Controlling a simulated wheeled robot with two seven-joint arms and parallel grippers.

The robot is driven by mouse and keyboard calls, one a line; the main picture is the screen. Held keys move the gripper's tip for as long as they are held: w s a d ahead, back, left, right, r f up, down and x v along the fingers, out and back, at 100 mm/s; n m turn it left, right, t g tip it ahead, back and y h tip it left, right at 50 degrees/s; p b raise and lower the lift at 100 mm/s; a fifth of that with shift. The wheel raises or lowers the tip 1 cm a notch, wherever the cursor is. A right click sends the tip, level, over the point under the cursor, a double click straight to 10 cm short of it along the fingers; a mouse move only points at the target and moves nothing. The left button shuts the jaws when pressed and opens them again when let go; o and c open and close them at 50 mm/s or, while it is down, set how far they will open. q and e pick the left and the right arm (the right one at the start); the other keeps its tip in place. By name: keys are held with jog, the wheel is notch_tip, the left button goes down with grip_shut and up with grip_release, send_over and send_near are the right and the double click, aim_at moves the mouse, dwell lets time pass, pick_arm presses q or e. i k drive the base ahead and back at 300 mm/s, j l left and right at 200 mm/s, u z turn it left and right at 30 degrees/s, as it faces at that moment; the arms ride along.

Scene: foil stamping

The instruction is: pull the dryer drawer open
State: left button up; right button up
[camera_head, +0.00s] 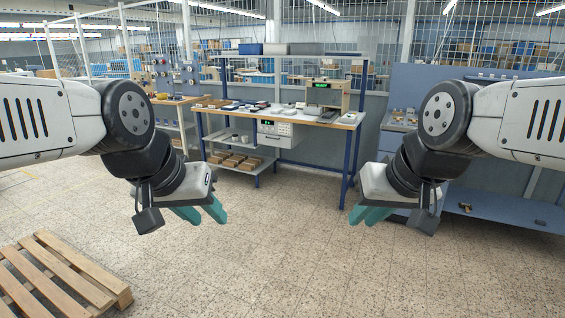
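A white box unit with a small green display (278,133) hangs under the top of the blue-framed workbench, and it looks like the dryer. Its front has a drawer-like panel with a handle, which appears closed; details are too small to tell. My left gripper (207,215), with teal fingers, is in the air in front of the bench, to the left of the unit, open and empty. My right gripper (365,217) is in the air to the right of the unit, its teal fingers apart and empty. Neither gripper touches anything.
The workbench top (290,117) carries a machine with a green display (323,93) and small items. Small cardboard boxes (236,159) sit on its lower shelf. A wooden pallet (66,275) lies at the lower left. A blue bench stands at right. The floor (270,250) ahead is clear.

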aim_at(285, 142)
jog(key=i, duration=1.75)
jog(key=i+u, duration=0.1)
jog(key=i, duration=0.75)
jog(key=i+l, duration=0.15)
jog(key=i, duration=0.7)
jog(key=i+l+u, duration=0.1)
jog(key=i, duration=0.75)
jog(key=i+l+u, duration=0.2)
jog(key=i+u, duration=0.15)
jog(key=i, duration=0.2)
jog(key=i+l+u, duration=0.35)
jog(key=i, duration=0.2)
